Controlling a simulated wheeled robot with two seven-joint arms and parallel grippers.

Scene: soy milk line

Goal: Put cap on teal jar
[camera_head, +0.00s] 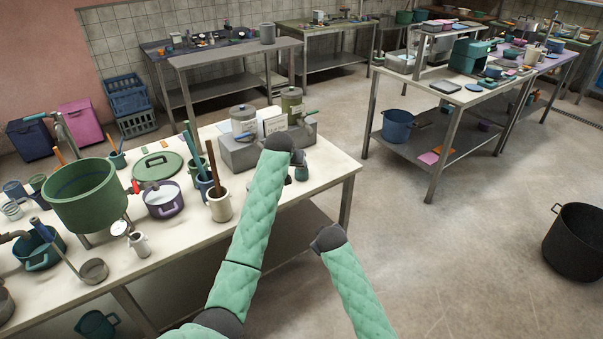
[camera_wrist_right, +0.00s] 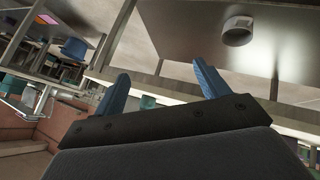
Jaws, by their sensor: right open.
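I cannot pick out a teal jar with certainty. A grey lidded jar (camera_head: 243,122) and an olive-green lidded jar (camera_head: 292,104) stand on a grey block on the near table. I cannot make out a loose cap for sure. My left arm reaches over the table beside the block; its gripper (camera_head: 300,168) is mostly hidden behind its own dark wrist, and its jaws are unclear. My right gripper (camera_wrist_right: 160,82) is open and empty, with two blue fingers apart. In the head view its dark wrist (camera_head: 327,238) is off the table's right side, and its fingers are hidden.
The near table (camera_head: 320,178) also holds a large green pot (camera_head: 85,198), a green lid (camera_head: 158,166), a purple pot (camera_head: 163,200) and a cream utensil holder (camera_head: 219,206). A black bin (camera_head: 577,243) stands on the floor at right. Floor between them is clear.

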